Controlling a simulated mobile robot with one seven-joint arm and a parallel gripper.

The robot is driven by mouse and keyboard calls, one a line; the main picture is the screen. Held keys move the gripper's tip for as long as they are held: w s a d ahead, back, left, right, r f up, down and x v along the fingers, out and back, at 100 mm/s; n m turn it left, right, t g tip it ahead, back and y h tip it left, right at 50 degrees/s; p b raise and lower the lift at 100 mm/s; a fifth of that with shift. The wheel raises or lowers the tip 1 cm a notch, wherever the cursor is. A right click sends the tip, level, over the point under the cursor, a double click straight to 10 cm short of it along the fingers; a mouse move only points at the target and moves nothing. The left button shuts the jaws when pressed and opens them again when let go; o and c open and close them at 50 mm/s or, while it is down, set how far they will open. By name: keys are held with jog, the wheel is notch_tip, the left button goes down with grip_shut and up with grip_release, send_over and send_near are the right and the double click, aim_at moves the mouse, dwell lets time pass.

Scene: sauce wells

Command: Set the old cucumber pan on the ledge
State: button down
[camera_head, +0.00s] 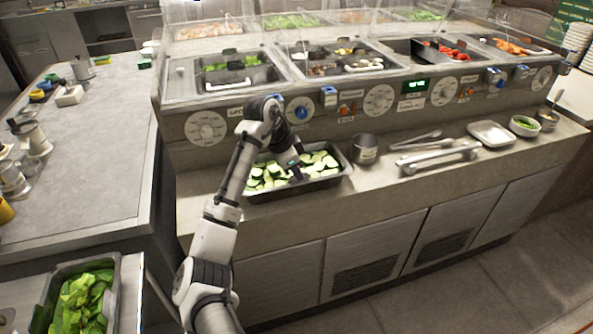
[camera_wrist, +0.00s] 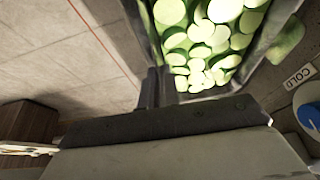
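The cucumber pan (camera_head: 324,183) is a dark metal pan full of green cucumber slices. In the head view it is level, at the ledge (camera_head: 213,205) in front of the sauce wells. Whether its bottom touches the ledge or hangs just above it, I cannot tell. My gripper (camera_head: 296,176) reaches down to the pan from above, its tips partly lost against the slices. In the wrist view the pan (camera_wrist: 269,45) lies just past the fingers (camera_wrist: 158,88), which are close together at the corner of its wall and look shut on it.
A front panel with knobs (camera_head: 206,128) rises behind. A pan of lettuce (camera_head: 84,301) stands at lower left. The ledge's left end is bare.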

jog(key=c, duration=1.6)
grip_release()
jog(key=shift+o, duration=0.2)
jog(key=shift+f, duration=0.15)
jog(key=b+v, duration=0.1)
jog(key=v, duration=1.3)
jog(key=shift+w, duration=0.1)
